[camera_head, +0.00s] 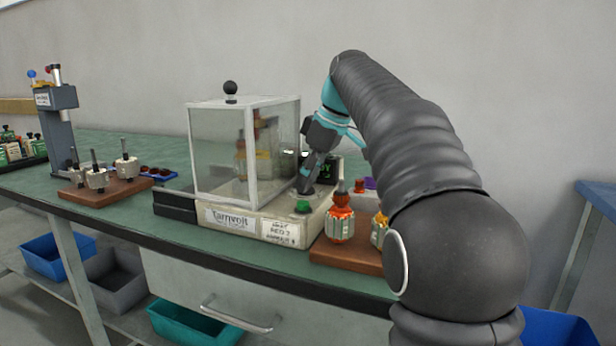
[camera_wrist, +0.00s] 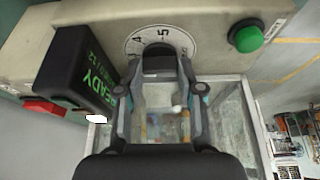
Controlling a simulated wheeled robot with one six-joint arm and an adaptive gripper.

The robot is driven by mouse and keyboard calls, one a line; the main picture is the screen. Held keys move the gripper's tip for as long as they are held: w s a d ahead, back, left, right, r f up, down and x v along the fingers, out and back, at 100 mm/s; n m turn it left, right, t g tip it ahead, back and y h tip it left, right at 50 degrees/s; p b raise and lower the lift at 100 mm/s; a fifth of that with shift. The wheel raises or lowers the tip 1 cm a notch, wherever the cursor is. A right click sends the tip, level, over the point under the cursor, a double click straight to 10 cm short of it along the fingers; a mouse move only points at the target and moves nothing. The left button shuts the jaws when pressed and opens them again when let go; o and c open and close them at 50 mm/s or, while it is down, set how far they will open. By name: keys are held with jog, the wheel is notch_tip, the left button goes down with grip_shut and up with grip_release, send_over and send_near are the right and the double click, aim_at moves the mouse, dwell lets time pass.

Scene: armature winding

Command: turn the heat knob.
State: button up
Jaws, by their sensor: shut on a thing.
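My gripper (camera_wrist: 158,78) is shut on the knob, one finger on each side. In the head view my gripper (camera_head: 306,183) points down at the winder's right-hand panel, and its fingers hide the knob there. The machine (camera_head: 250,217) has a cream base labelled Tarnvolt and a clear-walled box (camera_head: 217,155). A white card (camera_head: 281,227) on its front mentions heat and red; its figure is too small to be sure of.
A green button (camera_wrist: 246,38) sits right of the dial, and a black display (camera_wrist: 80,75) reading READY stands left. A red part (camera_wrist: 45,107) lies beyond the display.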

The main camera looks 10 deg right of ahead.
jog(key=m+t+h+p, duration=0.1)
jog(key=m, duration=0.3)
jog(key=shift+s+a+m+p, duration=0.1)
jog(key=shift+m+p, duration=0.25)
jog(key=shift+m, duration=0.05)
jog(key=m+h+p, duration=0.1)
jog(key=m, duration=0.1)
jog(key=m+h+p, duration=0.1)
jog(key=m, duration=0.1)
jog(key=shift+a+m+t, duration=0.1)
jog(key=shift+m+t, duration=0.2)
jog(key=o, duration=1.1)
jog(key=shift+o, duration=0.2)
jog(key=v, duration=1.2)
